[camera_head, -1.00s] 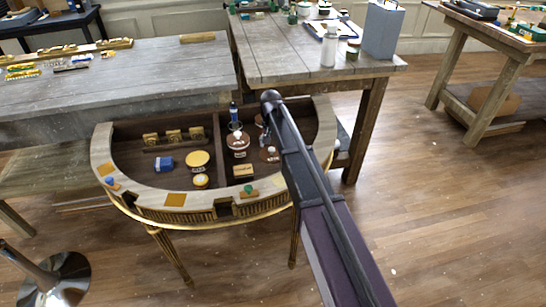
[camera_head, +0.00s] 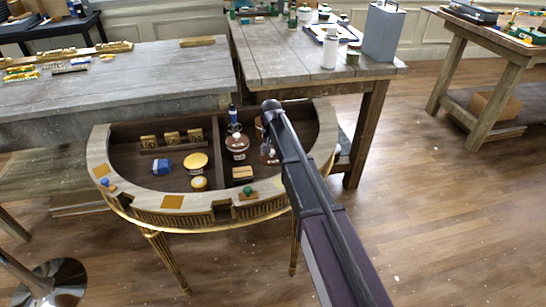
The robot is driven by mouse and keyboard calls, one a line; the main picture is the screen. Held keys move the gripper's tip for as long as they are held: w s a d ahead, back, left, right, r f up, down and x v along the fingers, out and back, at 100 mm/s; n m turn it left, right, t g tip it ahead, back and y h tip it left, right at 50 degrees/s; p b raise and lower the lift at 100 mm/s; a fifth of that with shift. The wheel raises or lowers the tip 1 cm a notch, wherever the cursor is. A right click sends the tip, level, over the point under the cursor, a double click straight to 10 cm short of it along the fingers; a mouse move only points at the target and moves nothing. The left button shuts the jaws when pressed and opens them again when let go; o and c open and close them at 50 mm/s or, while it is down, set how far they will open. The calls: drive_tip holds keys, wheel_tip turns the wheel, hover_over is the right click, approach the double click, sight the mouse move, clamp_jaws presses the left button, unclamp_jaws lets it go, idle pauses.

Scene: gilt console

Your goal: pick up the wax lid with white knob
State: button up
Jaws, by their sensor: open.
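Brown round lids with pale knobs sit in the right part of the half-round console's recess (camera_head: 216,185). One brown lid with a white knob (camera_head: 237,145) shows clearly, just right of the divider. Another brown lid (camera_head: 271,159) lies to its right, partly covered by my gripper and arm. Which of them is the wax lid I cannot tell. My gripper (camera_head: 265,150) hangs below the dark wrist, small and partly hidden, over or beside the right-hand lid. It is open; contact with the lid cannot be made out.
A blue bottle (camera_head: 233,114) stands behind the clear lid. A gold box (camera_head: 242,173) lies in front of it.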

sight(272, 151)
clamp_jaws()
drive_tip(key=shift+r, duration=0.15)
idle(0.4)
wheel_tip(272, 151, up, 10)
drive_tip(key=p, duration=1)
idle(0.6)
drive_tip(key=shift+s+f, duration=0.15)
drive_tip(key=shift+f, duration=0.05)
